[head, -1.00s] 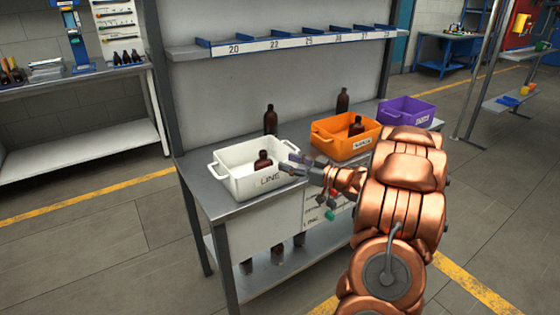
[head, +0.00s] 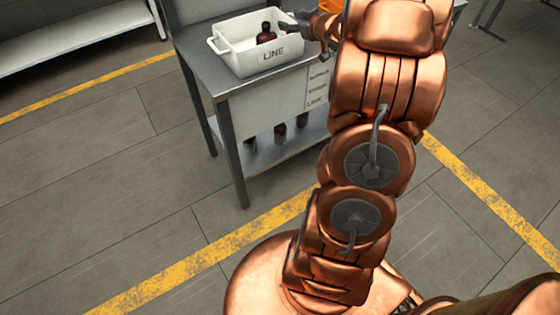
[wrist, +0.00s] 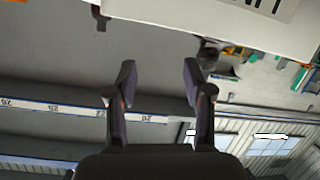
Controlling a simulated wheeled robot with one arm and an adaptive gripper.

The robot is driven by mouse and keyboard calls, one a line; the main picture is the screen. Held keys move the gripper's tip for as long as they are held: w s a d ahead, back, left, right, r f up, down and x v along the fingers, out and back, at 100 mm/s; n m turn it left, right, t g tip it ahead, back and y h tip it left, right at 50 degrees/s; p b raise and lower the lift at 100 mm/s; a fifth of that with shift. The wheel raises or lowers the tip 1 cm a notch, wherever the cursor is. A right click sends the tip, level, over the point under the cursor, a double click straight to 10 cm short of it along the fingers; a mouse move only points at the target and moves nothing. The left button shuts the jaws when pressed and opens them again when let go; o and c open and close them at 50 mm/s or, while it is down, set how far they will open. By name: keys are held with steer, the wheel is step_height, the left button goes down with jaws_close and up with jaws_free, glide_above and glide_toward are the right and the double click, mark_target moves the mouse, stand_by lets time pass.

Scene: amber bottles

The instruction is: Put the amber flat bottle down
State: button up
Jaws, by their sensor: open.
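A dark amber bottle (head: 265,34) stands in the white bin (head: 236,62) labelled LINE, its lower part hidden by the front wall. I cannot tell from its shape here whether it is flat. My gripper (head: 291,23) is at the bin's right rear side, to the right of the bottle and apart from it. In the wrist view my gripper (wrist: 157,74) has its two fingers spread with nothing between them. The white bin (wrist: 205,14) also shows there along the top edge, beyond the fingertips.
The bin stands on a grey workbench (head: 200,70). Several bottles stand on its lower shelf, one of them at the left (head: 249,143). Part of an orange bin (head: 331,5) shows at the top, partly hidden by my arm. The floor left of the bench is clear.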

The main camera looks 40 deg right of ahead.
steer(key=s+a+f+m+g, duration=0.1)
steer(key=s+a+g, duration=0.7)
steer(key=s+a, duration=0.9)
steer(key=s+a+f+m+g, duration=0.1)
steer(key=s+a+f+g, duration=0.2)
steer(key=s+a+g, duration=0.5)
steer(key=s+a, duration=1)
steer(key=s, duration=0.5)
steer(key=shift+s+a+f+g+y, duration=0.2)
steer(key=shift+f+g+y, duration=0.1)
steer(key=shift+g, duration=0.1)
steer(key=shift+d, duration=0.1)
step_height(320, 180, up, 10)
steer(key=p, duration=0.9)
steer(key=shift+f, duration=0.25)
